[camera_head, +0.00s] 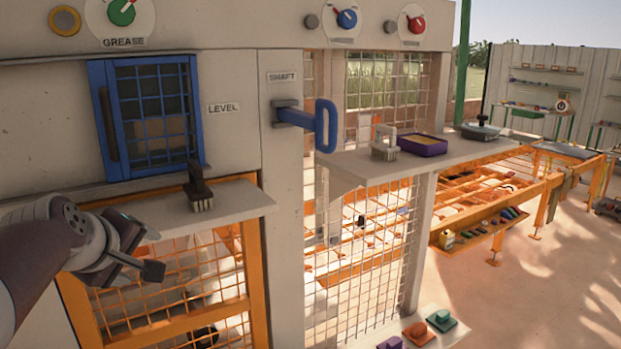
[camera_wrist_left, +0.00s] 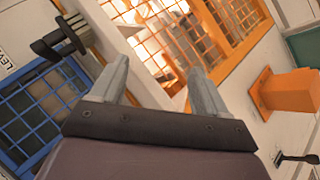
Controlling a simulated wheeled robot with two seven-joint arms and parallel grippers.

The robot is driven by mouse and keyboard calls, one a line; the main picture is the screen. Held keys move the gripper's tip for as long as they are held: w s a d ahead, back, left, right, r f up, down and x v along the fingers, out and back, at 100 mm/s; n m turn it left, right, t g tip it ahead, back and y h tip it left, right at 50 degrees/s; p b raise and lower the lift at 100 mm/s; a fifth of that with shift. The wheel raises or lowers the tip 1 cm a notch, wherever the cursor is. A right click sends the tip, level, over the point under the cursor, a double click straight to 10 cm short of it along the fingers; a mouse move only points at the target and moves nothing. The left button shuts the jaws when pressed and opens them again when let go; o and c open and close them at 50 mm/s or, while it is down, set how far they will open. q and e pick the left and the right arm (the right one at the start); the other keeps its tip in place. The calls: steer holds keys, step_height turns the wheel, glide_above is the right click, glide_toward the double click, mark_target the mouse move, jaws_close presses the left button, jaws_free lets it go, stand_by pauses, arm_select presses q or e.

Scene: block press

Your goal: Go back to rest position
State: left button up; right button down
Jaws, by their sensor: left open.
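My left gripper (camera_head: 128,260) hangs in front of the press at the lower left of the head view, beside the left shelf (camera_head: 235,202). In the left wrist view its two grey fingers (camera_wrist_left: 160,85) are spread apart with nothing between them. A dark-handled brush (camera_head: 199,188) stands on the left shelf, apart from the gripper; it also shows in the left wrist view (camera_wrist_left: 62,38). My right gripper shows in neither view.
A blue grid door (camera_head: 153,115) and a blue shaft handle (camera_head: 322,125) are on the press front. The right shelf (camera_head: 365,166) holds a light brush (camera_head: 384,145), a purple tray (camera_head: 422,147) and a grey lidded item (camera_head: 480,131). Orange wire mesh lies below the left shelf.

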arm_select(q)
steer(key=s+d+f+m+g+b, duration=0.1)
steer(key=d+f+m+g, duration=0.1)
steer(key=f, duration=0.7)
steer(key=s+d+f+m+g+b, duration=0.2)
steer(key=f, duration=0.7)
steer(key=s+d+f+m+g+b, duration=0.1)
steer(key=s+d+f+m+g, duration=0.1)
steer(key=s+f+m, duration=0.2)
steer(key=s+d+f+m+g+b, duration=0.2)
steer(key=s+f, duration=0.8)
steer(key=f, duration=0.6)
steer(key=shift+d+f+m+g+h+b, duration=0.35)
steer(key=shift+d+m, duration=0.3)
steer(key=shift+m, duration=0.55)
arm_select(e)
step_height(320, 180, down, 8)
arm_select(q)
steer(key=shift+r, duration=0.1)
